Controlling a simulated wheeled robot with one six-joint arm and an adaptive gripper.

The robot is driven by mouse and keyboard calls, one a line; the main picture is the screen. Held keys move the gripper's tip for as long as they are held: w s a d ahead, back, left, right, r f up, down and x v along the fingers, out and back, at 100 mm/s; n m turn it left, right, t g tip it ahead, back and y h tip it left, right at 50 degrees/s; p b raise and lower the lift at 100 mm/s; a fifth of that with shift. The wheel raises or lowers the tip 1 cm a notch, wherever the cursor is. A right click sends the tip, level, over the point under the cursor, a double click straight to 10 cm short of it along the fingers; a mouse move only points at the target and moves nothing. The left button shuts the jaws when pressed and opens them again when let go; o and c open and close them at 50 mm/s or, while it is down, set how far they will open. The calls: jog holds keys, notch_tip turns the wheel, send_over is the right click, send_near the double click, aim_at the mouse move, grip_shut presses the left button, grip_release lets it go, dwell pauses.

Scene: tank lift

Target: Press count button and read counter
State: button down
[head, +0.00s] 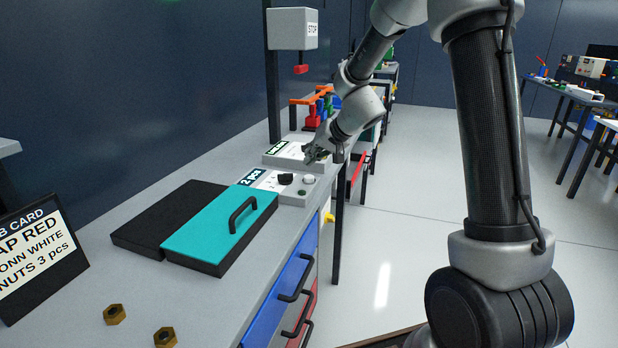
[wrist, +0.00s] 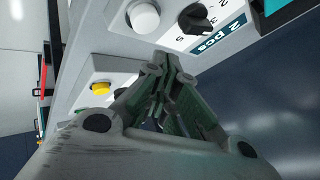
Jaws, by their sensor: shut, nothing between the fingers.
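A box labelled "2 pcs" (head: 296,193) stands on the bench with a black knob (head: 285,178) and a round white button (head: 309,179). The wrist view shows this knob (wrist: 195,17) and white button (wrist: 143,16) too. Behind it is a second pale box (head: 272,160) with a green label, too small to read. The wrist view shows a yellow button (wrist: 100,88) on a panel beside the fingers. I cannot tell which button is the count button, and no counter reading is legible. My gripper (head: 315,154) is shut and empty, low over the second box; it also fills the wrist view (wrist: 167,68).
A teal lid with a black handle (head: 205,245) and a black panel (head: 165,215) lie nearer on the bench. Brass nuts (head: 115,314) and a job card (head: 30,255) are at the front left. Open floor lies right.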

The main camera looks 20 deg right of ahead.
jog(key=shift+r, duration=1.45)
